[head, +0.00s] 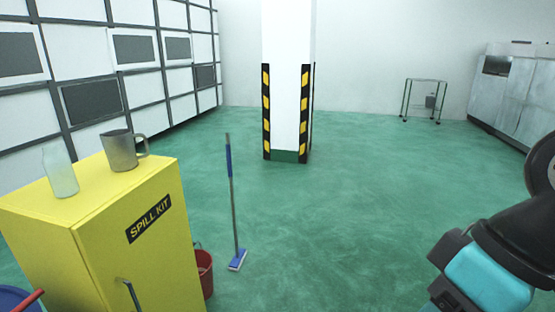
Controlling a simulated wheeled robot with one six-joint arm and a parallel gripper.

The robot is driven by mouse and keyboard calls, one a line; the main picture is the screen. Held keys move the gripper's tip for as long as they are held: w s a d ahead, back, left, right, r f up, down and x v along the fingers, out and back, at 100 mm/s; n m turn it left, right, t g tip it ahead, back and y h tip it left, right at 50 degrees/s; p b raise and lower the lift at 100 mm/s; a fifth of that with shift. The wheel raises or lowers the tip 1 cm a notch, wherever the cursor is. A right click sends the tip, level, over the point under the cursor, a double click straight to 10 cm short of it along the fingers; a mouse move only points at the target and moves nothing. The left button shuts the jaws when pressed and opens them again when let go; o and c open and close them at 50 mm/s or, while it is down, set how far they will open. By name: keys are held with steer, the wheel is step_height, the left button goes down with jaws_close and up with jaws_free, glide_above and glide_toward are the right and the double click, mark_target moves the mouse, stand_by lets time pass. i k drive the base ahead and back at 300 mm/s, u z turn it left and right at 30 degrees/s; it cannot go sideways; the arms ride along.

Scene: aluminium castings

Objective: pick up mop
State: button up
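The mop (232,200) stands upright on the green floor, just right of the yellow cabinet. It has a thin grey pole with a blue grip near the top and a blue and white head on the floor. Part of my arm shows at the lower right, dark with a teal section, well apart from the mop. My gripper's fingers are not in view.
A yellow spill kit cabinet (140,240) at the lower left bears a metal mug (121,152) and a pale bottle (60,172). A red bucket (205,272) stands between cabinet and mop. A striped pillar (288,100) stands behind. Floor right of the mop is clear.

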mark_target(235, 265)
steer(key=i, duration=3.2)
steer(key=u, duration=2.5)
